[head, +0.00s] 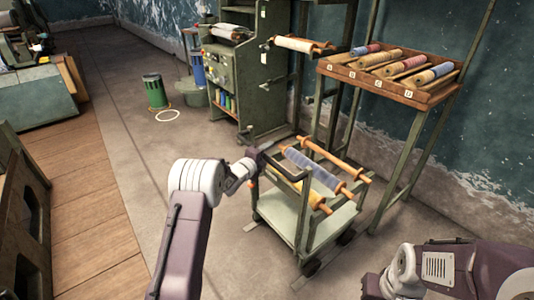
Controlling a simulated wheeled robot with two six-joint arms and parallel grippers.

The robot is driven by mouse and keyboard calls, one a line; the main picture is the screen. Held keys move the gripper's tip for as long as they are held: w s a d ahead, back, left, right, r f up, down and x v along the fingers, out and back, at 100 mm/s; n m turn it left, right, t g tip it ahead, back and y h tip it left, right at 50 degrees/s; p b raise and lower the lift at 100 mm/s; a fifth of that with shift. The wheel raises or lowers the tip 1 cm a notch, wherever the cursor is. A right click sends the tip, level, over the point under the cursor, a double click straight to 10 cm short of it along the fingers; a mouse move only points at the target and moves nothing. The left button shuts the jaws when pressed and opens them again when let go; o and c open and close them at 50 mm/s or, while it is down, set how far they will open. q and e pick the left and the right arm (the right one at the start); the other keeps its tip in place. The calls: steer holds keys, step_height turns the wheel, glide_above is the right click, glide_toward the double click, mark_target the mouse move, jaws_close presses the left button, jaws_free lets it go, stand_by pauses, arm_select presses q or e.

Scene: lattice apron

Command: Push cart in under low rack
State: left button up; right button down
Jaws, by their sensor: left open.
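The green metal cart (290,222) stands on the floor right of centre, on dark wheels. The rack (416,150) stands behind and to the right of the cart, on tall green legs with a slanted wooden tray on top. The cart is in front of the rack's legs. My left gripper (258,158) is open at the cart's dark handle, at its upper left corner; I cannot tell whether it touches. My right gripper is out of view.
A green machine cabinet (228,75) stands behind the cart. A green bin (155,92) and a white floor ring (167,115) are at the back left. Wooden flooring and a dark bench (22,205) lie left. The concrete floor left of the cart is clear.

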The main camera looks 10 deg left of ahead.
arm_select(q)
jaws_close()
stand_by(1.4)
